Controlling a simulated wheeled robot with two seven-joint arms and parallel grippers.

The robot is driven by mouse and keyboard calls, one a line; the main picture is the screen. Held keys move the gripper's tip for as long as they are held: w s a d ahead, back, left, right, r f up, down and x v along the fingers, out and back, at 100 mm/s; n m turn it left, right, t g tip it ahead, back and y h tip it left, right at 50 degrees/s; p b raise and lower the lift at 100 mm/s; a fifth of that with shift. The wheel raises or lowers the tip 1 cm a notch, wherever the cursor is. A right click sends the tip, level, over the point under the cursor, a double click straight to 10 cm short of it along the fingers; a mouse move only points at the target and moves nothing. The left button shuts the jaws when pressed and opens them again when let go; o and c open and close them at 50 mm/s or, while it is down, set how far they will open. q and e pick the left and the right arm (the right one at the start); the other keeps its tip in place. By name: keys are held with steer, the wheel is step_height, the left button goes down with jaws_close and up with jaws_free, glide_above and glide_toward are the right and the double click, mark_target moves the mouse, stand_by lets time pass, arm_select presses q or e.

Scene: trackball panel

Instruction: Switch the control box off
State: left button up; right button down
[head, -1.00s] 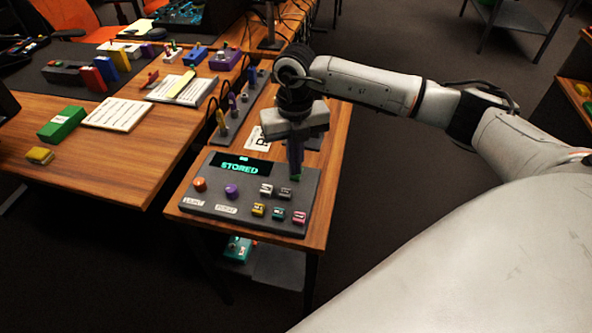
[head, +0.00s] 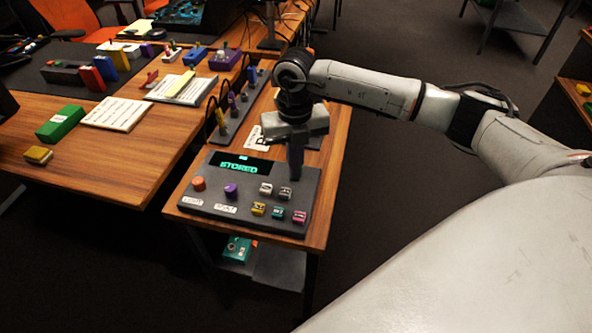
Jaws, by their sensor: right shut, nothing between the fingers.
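The control box (head: 245,213) is a dark grey panel lying on the near end of a wooden table. Its display (head: 240,166) is lit and reads "STORED" in green. An orange knob (head: 199,184) and a purple knob (head: 231,191) sit at its left, above white labels. White, yellow, teal and pink buttons sit at its right. My right gripper (head: 295,176) is shut and empty. It points down at the panel's upper right, right of the display, and hides what lies under its fingertips. I cannot tell whether they touch the panel. My left gripper is not in view.
Behind the box are a white printed card and a grey panel (head: 237,110) with several levers and cables. The desk at left holds a green block (head: 61,123), a yellow block (head: 38,155), papers and coloured boxes. A teal box (head: 238,249) sits on a low shelf.

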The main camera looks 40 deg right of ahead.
steer(key=shift+f, duration=0.2)
steer(key=shift+r, duration=0.1)
step_height(320, 180, up, 7)
steer(key=p, duration=0.5)
stand_by(0.4)
stand_by(0.3)
